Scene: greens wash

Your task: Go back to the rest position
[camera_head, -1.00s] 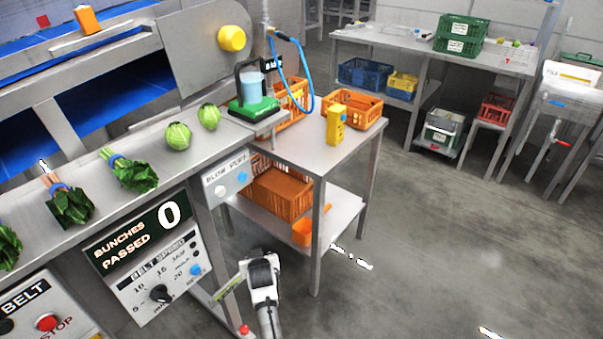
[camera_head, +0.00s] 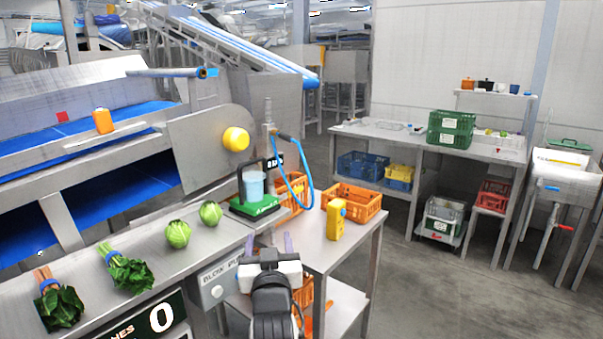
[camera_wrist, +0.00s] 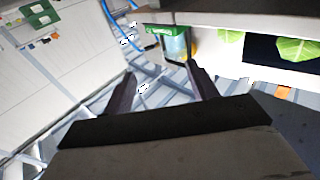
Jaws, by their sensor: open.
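My gripper (camera_head: 283,243) is raised in front of the small steel side table (camera_head: 308,242) at the end of the greens counter. Its two fingers are apart with nothing between them, as the wrist view (camera_wrist: 163,88) also shows. In the head view my forearm hides part of the table's lower shelf and orange crate.
Two cabbages (camera_head: 177,234) and leafy bunches (camera_head: 130,270) lie on the steel counter (camera_head: 75,278). A green scale with a clear jug (camera_head: 254,185), a blue hose (camera_head: 300,190), a yellow device (camera_head: 336,219) and an orange crate (camera_head: 352,203) stand near my gripper. Floor at right is clear.

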